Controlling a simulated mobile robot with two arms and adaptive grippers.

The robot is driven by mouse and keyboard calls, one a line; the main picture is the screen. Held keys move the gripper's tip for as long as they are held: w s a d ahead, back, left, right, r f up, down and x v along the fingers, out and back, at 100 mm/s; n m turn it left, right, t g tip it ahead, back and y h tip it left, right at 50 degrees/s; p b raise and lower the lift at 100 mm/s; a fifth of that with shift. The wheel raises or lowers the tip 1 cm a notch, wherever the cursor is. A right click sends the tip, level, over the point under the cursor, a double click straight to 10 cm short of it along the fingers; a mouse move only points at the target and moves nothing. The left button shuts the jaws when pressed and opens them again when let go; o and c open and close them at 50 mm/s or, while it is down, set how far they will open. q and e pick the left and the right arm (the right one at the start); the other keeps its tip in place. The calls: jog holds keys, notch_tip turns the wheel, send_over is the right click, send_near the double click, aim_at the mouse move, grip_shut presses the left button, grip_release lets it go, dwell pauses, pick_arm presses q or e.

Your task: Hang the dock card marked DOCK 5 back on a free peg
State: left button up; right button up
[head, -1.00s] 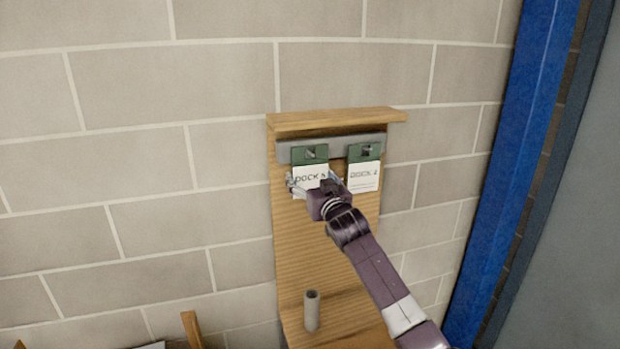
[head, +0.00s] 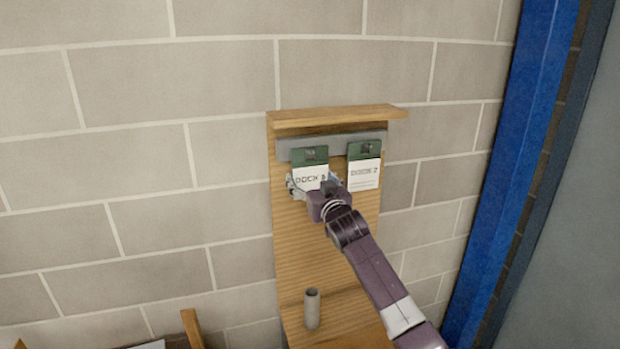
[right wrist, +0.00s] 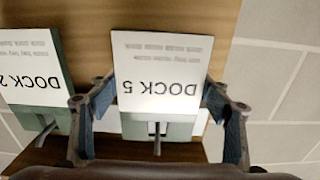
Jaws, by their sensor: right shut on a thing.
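The DOCK 5 card (head: 309,174), white with a green top, is upright against the grey strip at the left peg of the wooden board. It shows upside down in the right wrist view (right wrist: 158,72), where a peg (right wrist: 157,140) stands at the slot in its green end and seems to pass through it. My right gripper (head: 314,186) is shut on the card, with one finger at each side edge, as the right wrist view (right wrist: 157,100) shows. My left gripper is not in view.
The DOCK 2 card (head: 364,172) hangs close beside on the right peg. A small wooden ledge (head: 335,115) juts out above the grey strip (head: 333,139). A grey tube (head: 312,309) stands out lower on the board. A blue post (head: 510,170) is at the right.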

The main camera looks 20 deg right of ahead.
dwell(0.6)
dwell(0.3)
jog(key=o, duration=1.5)
jog(key=shift+c, duration=0.2)
jog(key=shift+s+p, duration=1.1)
jog(key=shift+s, duration=0.2)
jog(key=s+p, duration=0.2)
jog(key=s, duration=0.2)
jog(key=shift+s+d+p, duration=0.1)
jog(key=shift+s+p, duration=0.15)
jog(key=shift+p, duration=0.05)
